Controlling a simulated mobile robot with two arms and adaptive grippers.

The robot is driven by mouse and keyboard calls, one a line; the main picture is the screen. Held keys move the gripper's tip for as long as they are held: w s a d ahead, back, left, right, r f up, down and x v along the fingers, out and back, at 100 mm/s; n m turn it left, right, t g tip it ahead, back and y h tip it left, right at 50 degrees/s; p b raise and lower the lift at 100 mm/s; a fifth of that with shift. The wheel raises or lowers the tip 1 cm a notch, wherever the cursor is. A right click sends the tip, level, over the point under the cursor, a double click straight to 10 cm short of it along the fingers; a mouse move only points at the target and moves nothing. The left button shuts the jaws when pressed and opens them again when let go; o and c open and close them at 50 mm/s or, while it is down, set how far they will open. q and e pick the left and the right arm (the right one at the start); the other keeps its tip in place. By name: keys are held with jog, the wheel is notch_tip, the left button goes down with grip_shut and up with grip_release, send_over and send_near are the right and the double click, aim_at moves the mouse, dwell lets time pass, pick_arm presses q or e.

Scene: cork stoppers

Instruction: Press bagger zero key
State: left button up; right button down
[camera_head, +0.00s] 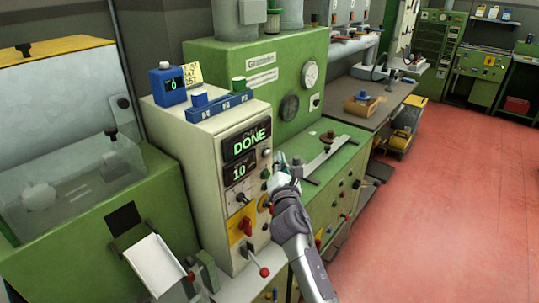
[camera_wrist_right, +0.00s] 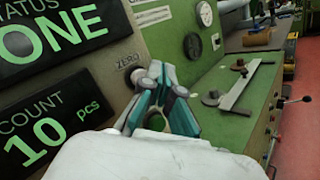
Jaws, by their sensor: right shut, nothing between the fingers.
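The bagger (camera_head: 205,140) is a cream cabinet with a status display (camera_head: 247,139) reading DONE and a count display (camera_head: 240,169) reading 10. In the right wrist view, a small ZERO label (camera_wrist_right: 127,62) sits right of the displays. A grey round key (camera_wrist_right: 138,76) shows beside it, partly hidden by my fingers. My right gripper (camera_head: 278,160) is shut and empty in front of the bagger's right edge. In the right wrist view its fingertips (camera_wrist_right: 156,69) are right beside the grey key; I cannot tell whether they touch it. My left gripper is not in view.
A red-knobbed lever (camera_head: 264,271) sticks out low in front. A green machine bench (camera_head: 335,165) lies to the right, with clear red floor (camera_head: 440,200) beyond it.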

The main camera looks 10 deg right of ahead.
jog(key=shift+w+a, duration=0.1)
jog(key=shift+w, duration=0.05)
dwell(0.4)
jog(key=shift+w+a, duration=0.15)
jog(key=shift+w, duration=0.1)
jog(key=shift+w+a+b, duration=0.3)
jog(key=shift+b, duration=0.25)
dwell(0.6)
jog(key=shift+d, duration=0.1)
jog(key=shift+s+d+p, duration=0.45)
jog(key=shift+s+p, duration=0.15)
jog(key=shift+s, duration=0.1)
jog(key=s+d+p, duration=0.1)
jog(key=s, duration=0.1)
jog(key=s+d+p, duration=0.1)
jog(key=s+d, duration=0.1)
jog(key=shift+p, duration=0.3)
